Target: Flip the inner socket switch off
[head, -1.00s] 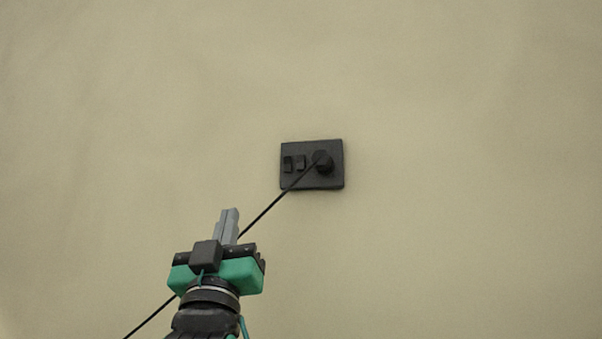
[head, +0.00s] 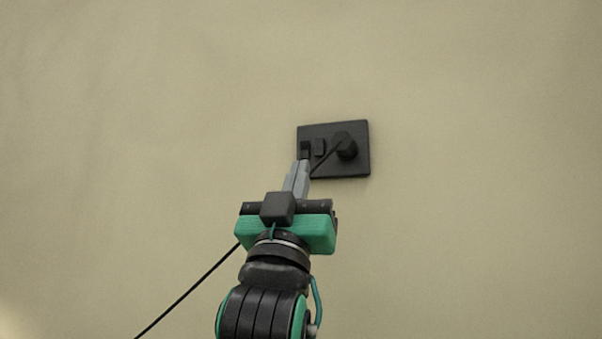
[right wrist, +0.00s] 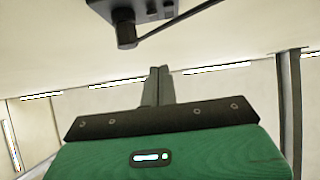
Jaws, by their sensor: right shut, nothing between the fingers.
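The black socket plate (head: 334,168) is fixed to the wall in the upper middle of the head view. It carries two small rocker switches side by side, a left one (head: 305,148) and an inner one (head: 319,147) next to the plug (head: 345,146). My right gripper (head: 302,166) is shut and empty. Its fingertips overlap the lower left of the plate, just below the left switch; I cannot tell whether they touch. In the right wrist view the plate (right wrist: 185,14) is at the top, beyond the shut fingers (right wrist: 158,72). My left gripper is not in view.
A black cable (head: 190,289) runs from the plug down to the lower left, passing behind my right gripper. It also crosses the right wrist view (right wrist: 185,17). The beige wall (head: 480,230) around the plate is bare.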

